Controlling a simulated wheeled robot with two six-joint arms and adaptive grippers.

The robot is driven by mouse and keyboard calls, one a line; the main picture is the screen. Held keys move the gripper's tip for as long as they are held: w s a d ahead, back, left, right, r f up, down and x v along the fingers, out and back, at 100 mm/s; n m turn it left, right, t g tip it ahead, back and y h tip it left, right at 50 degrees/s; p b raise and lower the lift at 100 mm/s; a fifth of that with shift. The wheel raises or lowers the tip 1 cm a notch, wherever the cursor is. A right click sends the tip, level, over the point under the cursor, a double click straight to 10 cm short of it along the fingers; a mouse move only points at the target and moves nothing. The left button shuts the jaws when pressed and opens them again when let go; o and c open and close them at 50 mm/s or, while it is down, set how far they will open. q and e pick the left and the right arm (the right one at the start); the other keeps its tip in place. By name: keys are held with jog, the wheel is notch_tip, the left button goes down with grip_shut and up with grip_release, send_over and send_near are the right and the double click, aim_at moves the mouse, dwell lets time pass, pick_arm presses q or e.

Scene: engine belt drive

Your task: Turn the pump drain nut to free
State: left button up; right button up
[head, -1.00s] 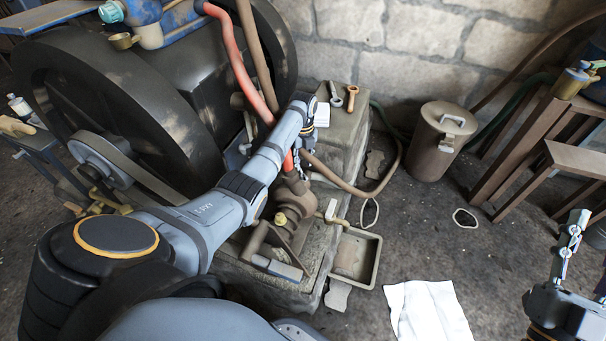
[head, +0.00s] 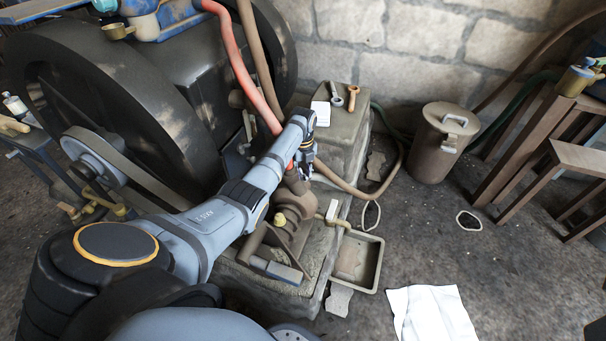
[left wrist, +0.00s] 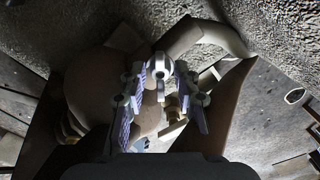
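The brown pump (head: 293,203) stands on the stone base below the red hose. A short outlet with a pale block (head: 333,210) sticks out on its right, above the drain tray (head: 376,265). I cannot tell for sure which fitting is the drain nut. My left gripper (head: 306,168) is above the pump, beside the red hose end, pointing down. In the left wrist view its fingers (left wrist: 161,105) are apart. A pale fitting and a small brass piece (left wrist: 172,110) show between or beyond them; contact cannot be told. The rounded pump body (left wrist: 92,85) also shows there.
Two wrenches (head: 352,93) and a white card (head: 321,113) lie on the stone block behind. A lidded can (head: 444,140) stands by the wall. A white sheet (head: 432,314) lies on the floor at front right. The large flywheel (head: 110,100) is close to my left arm.

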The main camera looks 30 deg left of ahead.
pick_arm(q)
grip_shut()
jog(key=shift+r, duration=0.1)
